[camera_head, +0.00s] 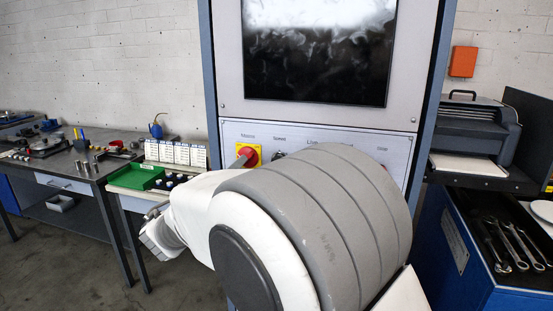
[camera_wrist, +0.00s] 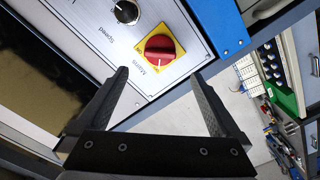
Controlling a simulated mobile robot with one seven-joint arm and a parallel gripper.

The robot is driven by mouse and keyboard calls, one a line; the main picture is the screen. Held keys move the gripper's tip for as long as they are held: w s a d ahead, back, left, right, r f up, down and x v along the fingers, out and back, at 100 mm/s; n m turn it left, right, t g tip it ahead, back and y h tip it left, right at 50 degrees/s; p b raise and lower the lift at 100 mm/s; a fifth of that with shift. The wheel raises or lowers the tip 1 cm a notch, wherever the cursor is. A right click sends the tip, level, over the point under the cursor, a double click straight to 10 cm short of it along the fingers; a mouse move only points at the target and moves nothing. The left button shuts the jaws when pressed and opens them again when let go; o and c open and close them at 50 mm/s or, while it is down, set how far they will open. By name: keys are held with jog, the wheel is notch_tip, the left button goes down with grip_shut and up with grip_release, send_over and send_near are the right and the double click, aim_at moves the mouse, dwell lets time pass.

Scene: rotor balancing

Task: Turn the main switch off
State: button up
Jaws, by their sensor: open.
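The main switch (camera_head: 248,155) is a red rotary knob on a yellow square plate, at the left of the grey control panel in the head view. In the wrist view the same red knob (camera_wrist: 160,48) sits beyond the fingertips, beside the label "Mains". I cannot read its position for sure. My gripper (camera_wrist: 160,75) is open and empty. Its two dark fingers are spread wide, with the switch ahead of the gap between them and apparently apart from both. In the head view my arm covers part of the panel, and the fingers cannot be made out.
A black speed knob (camera_wrist: 126,11) is beside the switch. A dark screen (camera_head: 318,50) is above the panel. A workbench with a green tray (camera_head: 136,177) stands left. A blue cabinet with wrenches (camera_head: 510,245) and a grey machine (camera_head: 475,125) are right.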

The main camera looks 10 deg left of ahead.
jog(key=w, duration=0.7)
jog(key=shift+w+d+p, duration=0.25)
jog(key=shift+d+p, duration=0.1)
jog(key=shift+p, duration=0.05)
jog(key=c, duration=1.4)
